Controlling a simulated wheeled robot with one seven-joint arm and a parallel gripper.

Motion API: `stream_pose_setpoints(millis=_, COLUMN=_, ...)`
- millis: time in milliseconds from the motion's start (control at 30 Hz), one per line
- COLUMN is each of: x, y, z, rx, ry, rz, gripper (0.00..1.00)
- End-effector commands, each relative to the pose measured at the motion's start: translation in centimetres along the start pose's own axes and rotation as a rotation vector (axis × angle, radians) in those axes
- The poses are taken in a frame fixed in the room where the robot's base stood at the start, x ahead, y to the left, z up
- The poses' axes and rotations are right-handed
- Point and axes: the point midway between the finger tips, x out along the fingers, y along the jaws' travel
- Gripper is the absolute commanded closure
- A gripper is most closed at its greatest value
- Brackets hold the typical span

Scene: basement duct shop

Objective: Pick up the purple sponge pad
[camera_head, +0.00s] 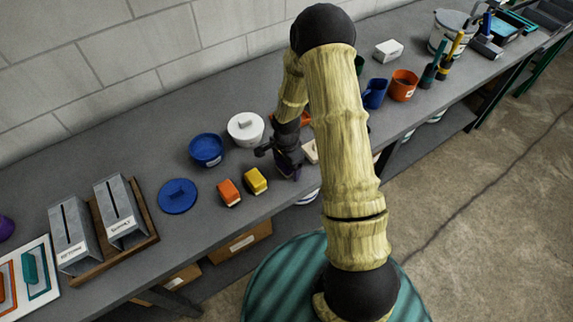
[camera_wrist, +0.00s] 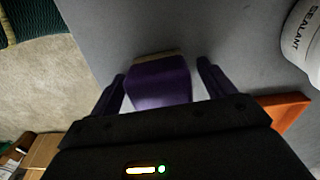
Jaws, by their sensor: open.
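The purple sponge pad (camera_wrist: 160,84) is in the middle of the wrist view, a purple block with a tan edge on its far side. It lies on the grey bench (camera_wrist: 225,35). My gripper (camera_wrist: 163,75) is open, with one dark finger on each side of the pad. Narrow strips of bench show between the fingers and the pad, so neither finger visibly touches it. In the head view my gripper (camera_head: 288,168) is low over the bench near its front edge, and only a little purple shows beneath it. My arm hides part of the bench there.
Yellow (camera_head: 255,180) and orange (camera_head: 229,193) blocks sit left of my gripper. A white sealant tub (camera_wrist: 301,40) and an orange thing (camera_wrist: 290,113) are at the wrist view's right.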

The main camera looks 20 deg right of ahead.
Motion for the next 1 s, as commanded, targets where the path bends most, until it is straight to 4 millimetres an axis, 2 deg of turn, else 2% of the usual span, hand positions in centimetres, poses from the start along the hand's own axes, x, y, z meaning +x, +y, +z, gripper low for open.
stream_pose_setpoints(millis=33, x=0.0, y=0.0, z=0.0, rx=0.000, ry=0.000, rz=0.000, gripper=0.20)
stream_pose_setpoints(millis=267, x=0.0, y=0.0, z=0.0, rx=0.000, ry=0.000, rz=0.000, gripper=0.65)
stream_pose_setpoints(millis=300, x=0.0, y=0.0, z=0.0, rx=0.000, ry=0.000, rz=0.000, gripper=0.67)
stream_pose_setpoints(millis=667, x=-0.6, y=-0.1, z=0.0, rx=0.000, ry=0.001, rz=-0.001, gripper=0.67)
stream_pose_setpoints(millis=867, x=-2.9, y=-0.1, z=-0.1, rx=0.002, ry=0.002, rz=-0.005, gripper=0.67)
stream_pose_setpoints(millis=1000, x=-5.3, y=-0.1, z=0.0, rx=0.000, ry=0.002, rz=-0.005, gripper=0.67)
